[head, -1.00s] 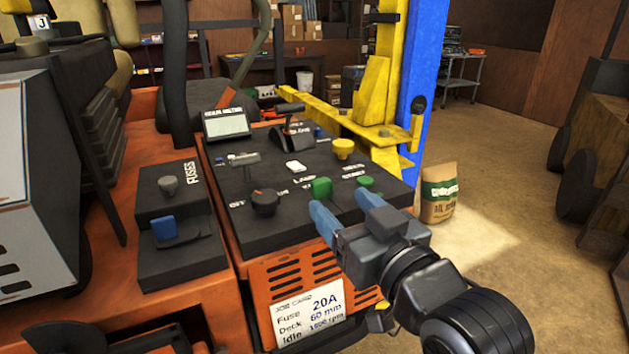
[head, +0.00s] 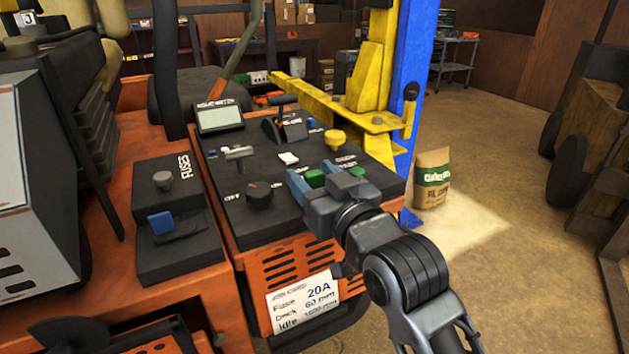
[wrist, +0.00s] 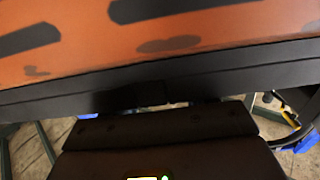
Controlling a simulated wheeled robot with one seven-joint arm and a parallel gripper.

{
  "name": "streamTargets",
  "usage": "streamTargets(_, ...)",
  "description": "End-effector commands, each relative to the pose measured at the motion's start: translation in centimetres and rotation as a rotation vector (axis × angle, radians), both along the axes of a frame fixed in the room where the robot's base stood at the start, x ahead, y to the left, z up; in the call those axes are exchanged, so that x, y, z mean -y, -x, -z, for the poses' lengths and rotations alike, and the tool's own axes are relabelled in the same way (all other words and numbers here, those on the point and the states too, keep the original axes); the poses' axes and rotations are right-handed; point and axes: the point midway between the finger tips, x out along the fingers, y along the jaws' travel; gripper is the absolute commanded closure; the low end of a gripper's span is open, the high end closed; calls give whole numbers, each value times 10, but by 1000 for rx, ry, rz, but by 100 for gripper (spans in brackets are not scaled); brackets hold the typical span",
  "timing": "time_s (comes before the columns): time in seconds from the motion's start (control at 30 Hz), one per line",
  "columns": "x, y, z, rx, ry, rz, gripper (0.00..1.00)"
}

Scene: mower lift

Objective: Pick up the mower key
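The mower's black control console (head: 300,220) fills the middle of the head view. I cannot pick out a mower key for certain. A dark rotary knob (head: 260,194) with a reddish mark sits at its front left, and a grey T-shaped handle (head: 239,155) stands behind it. My gripper (head: 315,178) is over the console's right front part, its blue fingers apart on either side of a green button (head: 315,179). Nothing shows held between them. In the wrist view, an orange slotted panel (wrist: 130,50) and dark edges appear, with no clear key.
A fuse panel (head: 180,235) with a blue fuse is left of the console. A job card (head: 300,303) is on the orange front. The yellow and blue lift post (head: 408,110) stands behind right.

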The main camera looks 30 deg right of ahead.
Motion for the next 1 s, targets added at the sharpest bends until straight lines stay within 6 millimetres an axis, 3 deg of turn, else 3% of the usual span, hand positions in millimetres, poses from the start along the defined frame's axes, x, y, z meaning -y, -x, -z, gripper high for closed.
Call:
streamTargets(0.43,0,0,0,0,0,0,89)
streamTargets(0.77,0,-1,-3,0,0,0,89)
streamTargets(1.0,0,-6,-16,1,0,0,89)
